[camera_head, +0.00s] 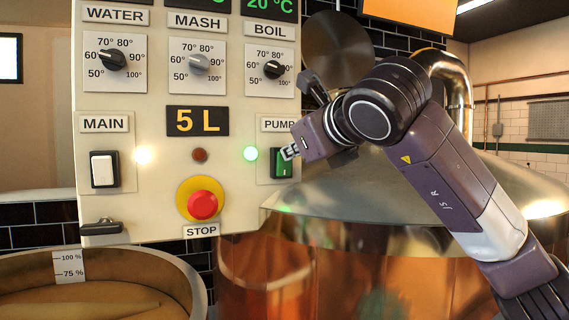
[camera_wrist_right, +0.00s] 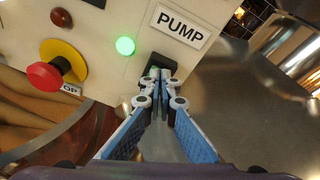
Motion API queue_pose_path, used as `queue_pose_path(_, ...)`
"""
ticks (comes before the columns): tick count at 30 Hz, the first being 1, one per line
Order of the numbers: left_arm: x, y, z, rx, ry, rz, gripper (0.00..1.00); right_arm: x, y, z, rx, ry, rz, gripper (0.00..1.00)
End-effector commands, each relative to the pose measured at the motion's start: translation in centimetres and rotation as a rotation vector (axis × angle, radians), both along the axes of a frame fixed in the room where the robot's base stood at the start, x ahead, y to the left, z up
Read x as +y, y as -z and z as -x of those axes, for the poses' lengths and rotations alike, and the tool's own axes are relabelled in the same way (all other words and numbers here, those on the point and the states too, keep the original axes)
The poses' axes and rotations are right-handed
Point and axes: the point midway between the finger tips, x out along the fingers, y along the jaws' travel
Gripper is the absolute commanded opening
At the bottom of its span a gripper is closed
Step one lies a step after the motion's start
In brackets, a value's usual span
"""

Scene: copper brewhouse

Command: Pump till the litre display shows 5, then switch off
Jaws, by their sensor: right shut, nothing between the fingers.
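The litre display (camera_head: 198,121) on the control panel reads 5 L. The green pump switch (camera_head: 282,165) sits under the PUMP label (camera_head: 277,125), and the green lamp (camera_head: 250,153) beside it is lit. My right gripper (camera_head: 290,153) is shut and empty, with its fingertips at the switch in the head view. In the right wrist view its closed fingertips (camera_wrist_right: 160,75) cover most of the switch; I cannot tell whether they touch it. The PUMP label (camera_wrist_right: 181,26) and the lit green lamp (camera_wrist_right: 125,46) also show there. My left gripper is not in view.
A red STOP button (camera_head: 202,205) on a yellow base sits lower left of the switch. The white MAIN switch (camera_head: 103,169) has a lit lamp (camera_head: 143,155). Temperature knobs line the panel above. A copper kettle (camera_head: 300,270) stands below my right arm, and an open vessel (camera_head: 180,268) at lower left.

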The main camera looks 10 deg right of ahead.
Motion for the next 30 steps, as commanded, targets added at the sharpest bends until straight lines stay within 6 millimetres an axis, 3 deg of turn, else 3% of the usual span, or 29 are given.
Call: queue_pose_path(30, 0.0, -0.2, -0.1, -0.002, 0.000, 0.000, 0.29, 0.3, 0.0, -1.2, 0.001, -0.001, 0.000, 0.00)
